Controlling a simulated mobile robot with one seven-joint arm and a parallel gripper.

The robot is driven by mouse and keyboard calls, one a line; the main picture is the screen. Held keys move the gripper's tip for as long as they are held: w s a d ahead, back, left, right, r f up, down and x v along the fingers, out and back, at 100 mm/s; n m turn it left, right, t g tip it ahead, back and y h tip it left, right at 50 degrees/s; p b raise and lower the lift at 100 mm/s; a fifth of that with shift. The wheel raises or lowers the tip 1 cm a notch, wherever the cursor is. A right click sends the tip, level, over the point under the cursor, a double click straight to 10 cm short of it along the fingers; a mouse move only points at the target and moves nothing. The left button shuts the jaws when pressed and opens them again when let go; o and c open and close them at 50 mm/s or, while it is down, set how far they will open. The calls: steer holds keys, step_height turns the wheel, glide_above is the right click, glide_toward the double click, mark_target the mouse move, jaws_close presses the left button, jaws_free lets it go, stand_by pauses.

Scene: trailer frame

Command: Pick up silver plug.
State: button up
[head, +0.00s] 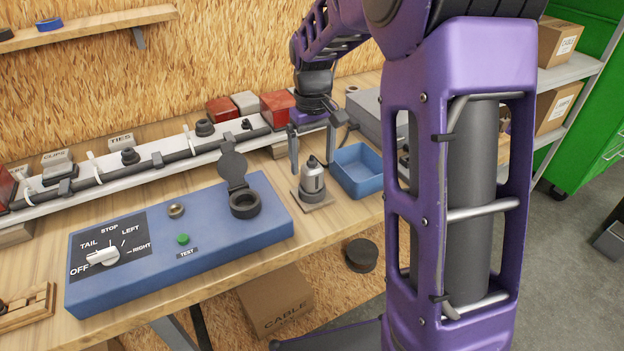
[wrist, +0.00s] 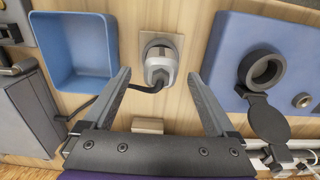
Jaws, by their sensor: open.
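The silver plug (head: 313,178) stands upright on a small square base (head: 314,201) on the workbench, between the blue test box and the blue tray. In the wrist view the silver plug (wrist: 158,66) shows ahead of and between my fingers, with a dark cable running from it to the left. My gripper (head: 312,152) points down over the plug with its fingers spread. In the wrist view my gripper (wrist: 163,74) is open and empty, one finger to each side of the plug, with gaps on both sides.
A blue test box (head: 180,240) with a round socket (head: 244,204) and raised lid stands left of the plug. A blue open tray (head: 358,171) is close on its right. A rail with a dark cable (head: 100,178) runs behind. Bare wood lies in front.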

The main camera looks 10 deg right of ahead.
step_height(320, 180, down, 5)
steer(key=shift+a+f, duration=0.1)
steer(key=shift+f, duration=0.05)
steer(key=c, duration=0.9)
